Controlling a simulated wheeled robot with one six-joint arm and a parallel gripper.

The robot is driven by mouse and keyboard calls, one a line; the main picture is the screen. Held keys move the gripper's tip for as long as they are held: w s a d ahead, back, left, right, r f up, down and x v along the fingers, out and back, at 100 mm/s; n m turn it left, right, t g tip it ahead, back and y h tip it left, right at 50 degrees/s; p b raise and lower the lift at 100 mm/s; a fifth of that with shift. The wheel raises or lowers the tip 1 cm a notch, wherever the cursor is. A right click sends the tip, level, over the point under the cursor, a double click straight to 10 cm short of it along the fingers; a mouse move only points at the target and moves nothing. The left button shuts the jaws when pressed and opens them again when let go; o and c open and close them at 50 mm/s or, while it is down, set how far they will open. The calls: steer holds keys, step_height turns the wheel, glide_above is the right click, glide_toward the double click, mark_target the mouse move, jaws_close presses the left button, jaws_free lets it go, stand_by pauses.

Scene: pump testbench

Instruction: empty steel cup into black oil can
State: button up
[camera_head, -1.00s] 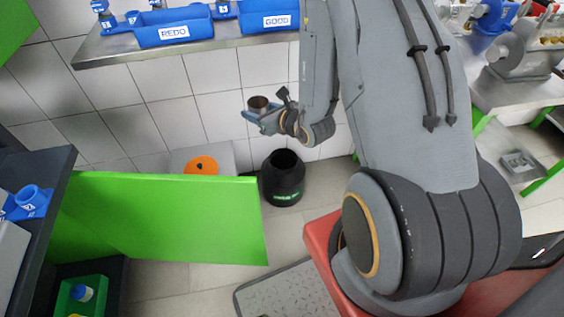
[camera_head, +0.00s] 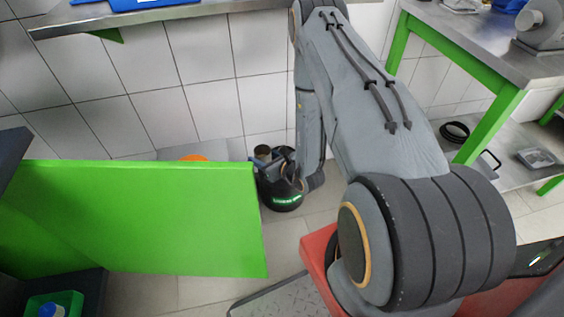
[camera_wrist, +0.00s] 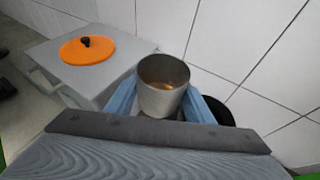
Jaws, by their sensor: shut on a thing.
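My gripper (camera_wrist: 160,105) is shut on the steel cup (camera_wrist: 163,98), its blue fingers on either side. The cup looks upright in the wrist view, with some brownish content low inside. In the head view the cup (camera_head: 263,152) is small and sits at the top of the black oil can (camera_head: 283,193). My gripper and wrist hide much of the can's opening there. In the wrist view only a dark part of the can (camera_wrist: 215,109) shows, behind and right of the cup. I cannot tell the exact height of the cup above the can.
A green panel (camera_head: 135,218) stands left of the can. Behind it is a grey box with an orange lid (camera_wrist: 87,49). A tiled wall (camera_head: 185,85) rises close behind the can. A steel shelf (camera_head: 200,12) lies above, and a green-legged table (camera_head: 483,125) is at right.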

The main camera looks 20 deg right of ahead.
step_height(320, 180, down, 13)
steer(key=b, duration=0.4)
steer(key=shift+d+r, duration=0.15)
steer(key=shift+r, duration=0.05)
steer(key=w+d+r+m+g+y+b, duration=0.2)
steer(key=d+r+m+g+y, duration=0.1)
steer(key=r+m, duration=0.3)
steer(key=shift+w+d+r+y, duration=0.4)
steer(key=shift+d+r+y, duration=0.2)
steer(key=shift+d+r, duration=0.15)
steer(key=shift+f+m+g+b, duration=0.2)
steer(key=shift+m+g+b, duration=0.1)
steer(key=shift+b, duration=0.2)
steer(key=shift+d+r+m+y+b, duration=0.1)
steer(key=shift+r+m+y+b, duration=0.3)
steer(key=shift+m+y, duration=0.25)
steer(key=shift+f+g+y+b, duration=0.25)
steer(key=shift+g+b, duration=0.05)
steer(key=shift+b, duration=0.2)
